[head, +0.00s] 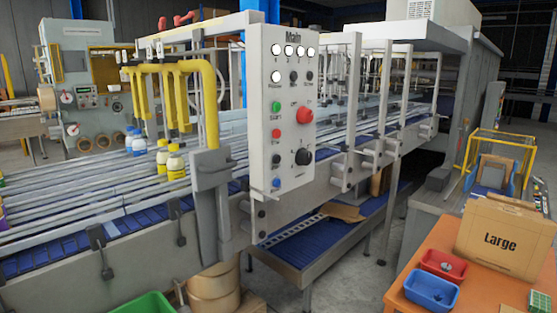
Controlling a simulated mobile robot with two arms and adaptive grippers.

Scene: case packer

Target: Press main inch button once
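The main control panel (290,205), a light grey box labelled "Main", stands at the front of the conveyor machine. Its left column holds a green button (276,107), a red button (276,133), a black button (276,159) and a blue button (276,183). A large red mushroom button (305,115) and a black rotary knob (303,157) sit on its right side. White lamps line the top. The small labels are too blurred to tell which button is inch. Neither of my grippers is in view.
Blue and yellow bottles (175,165) stand on the conveyor left of the panel. A grey post (212,190) rises close to the panel's left side. An orange table (450,295) with a "Large" box (505,240), a red bin (443,264) and a blue bin (431,290) is at right.

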